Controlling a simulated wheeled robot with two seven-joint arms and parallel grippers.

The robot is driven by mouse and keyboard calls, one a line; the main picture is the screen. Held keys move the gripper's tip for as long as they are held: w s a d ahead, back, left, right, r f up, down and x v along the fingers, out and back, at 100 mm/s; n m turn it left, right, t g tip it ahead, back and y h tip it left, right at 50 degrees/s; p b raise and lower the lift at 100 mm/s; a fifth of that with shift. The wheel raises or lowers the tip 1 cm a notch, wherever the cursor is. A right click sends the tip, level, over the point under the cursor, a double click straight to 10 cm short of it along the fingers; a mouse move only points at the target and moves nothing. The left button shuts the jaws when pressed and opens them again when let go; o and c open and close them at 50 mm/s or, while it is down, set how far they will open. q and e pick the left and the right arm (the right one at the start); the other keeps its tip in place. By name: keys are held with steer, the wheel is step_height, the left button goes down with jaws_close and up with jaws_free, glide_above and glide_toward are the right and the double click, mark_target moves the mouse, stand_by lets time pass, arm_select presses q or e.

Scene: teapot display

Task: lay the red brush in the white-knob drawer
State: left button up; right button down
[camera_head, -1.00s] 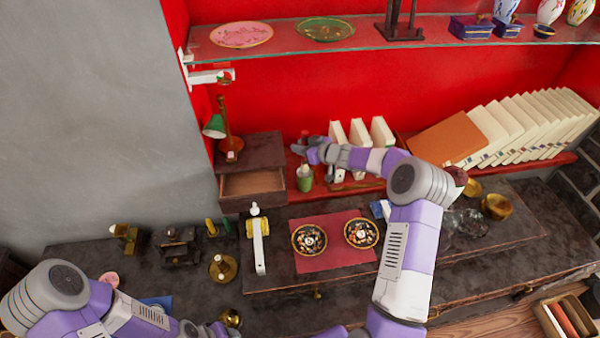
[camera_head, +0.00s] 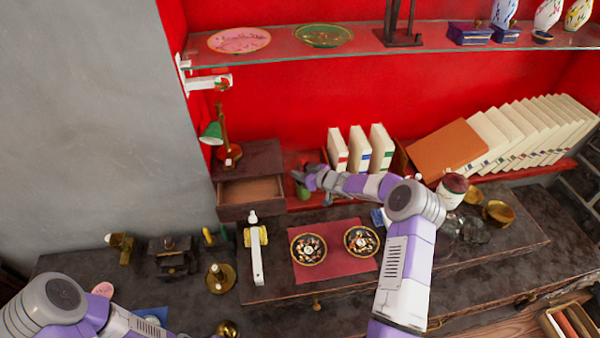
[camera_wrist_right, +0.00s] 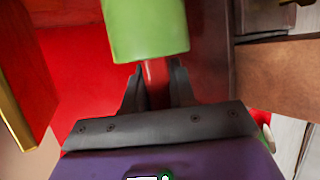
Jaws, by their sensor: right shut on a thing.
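My right gripper (camera_head: 302,174) is at the green cup (camera_head: 303,192), beside the small dark cabinet. In the right wrist view its fingers (camera_wrist_right: 156,88) are closed on a thin red shaft (camera_wrist_right: 156,80), which looks like the red brush's handle. The green cup (camera_wrist_right: 147,28) is just beyond the fingertips; I cannot tell whether the brush is still inside it. The cabinet's drawer (camera_head: 251,190) is pulled open and looks empty; its knob cannot be made out. My left gripper is out of view; only that arm shows at lower left.
Upright white books (camera_head: 358,150) are right of the gripper. In front are a white-and-brass stand (camera_head: 256,255) and a red mat (camera_head: 325,273) with two dark bowls. A glass shelf (camera_head: 350,50) hangs above.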

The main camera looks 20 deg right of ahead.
steer(key=c, duration=0.9)
jaws_free()
steer(key=shift+c, duration=0.2)
steer(key=v, duration=1.2)
steer(key=shift+r+p, duration=0.2)
steer(key=shift+p, duration=0.2)
